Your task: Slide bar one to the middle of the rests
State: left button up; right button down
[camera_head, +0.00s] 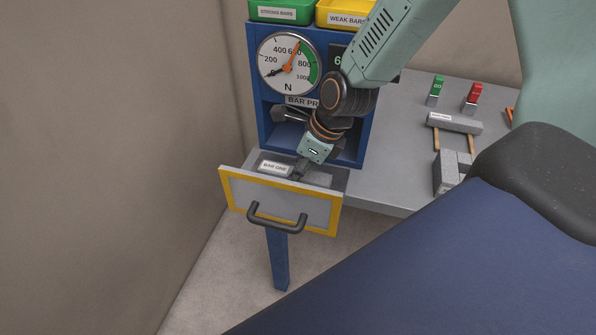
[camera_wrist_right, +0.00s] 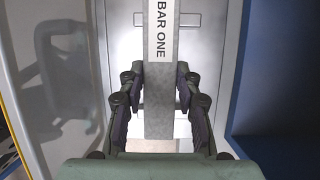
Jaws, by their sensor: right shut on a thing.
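Bar one (camera_head: 275,168) is a grey bar with a white BAR ONE label, in the opened yellow-edged drawer (camera_head: 232,190) of the blue machine. My right gripper (camera_head: 300,172) reaches down into the drawer and is shut on the bar near its labelled part. In the right wrist view bar one (camera_wrist_right: 160,110) runs lengthwise between the two dark fingers of my right gripper (camera_wrist_right: 159,80). Pale crosswise pieces (camera_wrist_right: 188,20) show under the bar; I cannot tell whether they are the rests. My forearm and fingers hide part of the bar in the head view. My left gripper is not in view.
The blue machine (camera_head: 256,125) carries a dial (camera_head: 275,65), with green (camera_head: 278,8) and yellow (camera_head: 335,12) bins on top. The drawer handle (camera_head: 278,222) sticks out in front. The grey table (camera_head: 395,185) at right holds green (camera_head: 437,88) and red (camera_head: 473,95) switches and another bar (camera_head: 455,122).

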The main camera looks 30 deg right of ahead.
jog(key=c, duration=0.8)
grip_release()
jog(key=shift+c, duration=0.2)
jog(key=shift+w+r, duration=0.1)
jog(key=shift+r, duration=0.05)
jog(key=shift+r, duration=0.55)
notch_tip(320, 180, up, 9)
jog(key=shift+f, duration=0.2)
